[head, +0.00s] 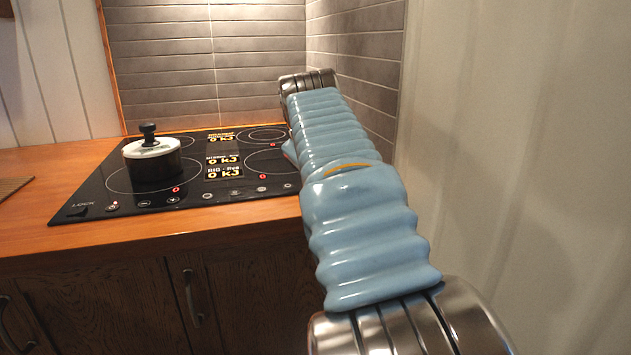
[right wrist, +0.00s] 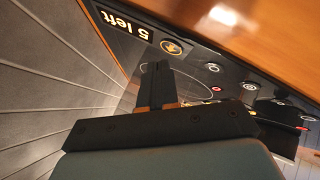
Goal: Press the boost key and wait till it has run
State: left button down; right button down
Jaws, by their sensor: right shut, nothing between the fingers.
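A key with a yellow lightning sign (right wrist: 172,47), which looks like the boost key, sits at the edge of the black cooktop in the right wrist view. A display beside it (right wrist: 128,24) reads "5 left", upside down. My right gripper (right wrist: 157,68) is shut and empty, its tips close to the key in the picture; I cannot tell whether they touch the glass. In the head view my blue right arm hides the gripper and the cooktop's right front corner, so the key does not show there. My left gripper is in neither view.
The black cooktop (head: 100,203) lies in a wooden counter (head: 50,232). A white and black lidded pot (head: 152,162) stands on its left zone. Displays (head: 222,172) read 0 kJ. Tiled walls rise behind and at the right.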

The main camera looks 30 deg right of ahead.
jog(key=shift+f, duration=0.15)
dwell(0.5)
jog(key=shift+f, duration=0.3)
jog(key=shift+f, duration=0.15)
dwell(0.4)
jog(key=shift+r+p, duration=0.6)
jog(key=shift+r, duration=0.1)
jog(key=shift+r, duration=0.35)
jog(key=shift+r+p, duration=0.4)
jog(key=shift+r, duration=2.2)
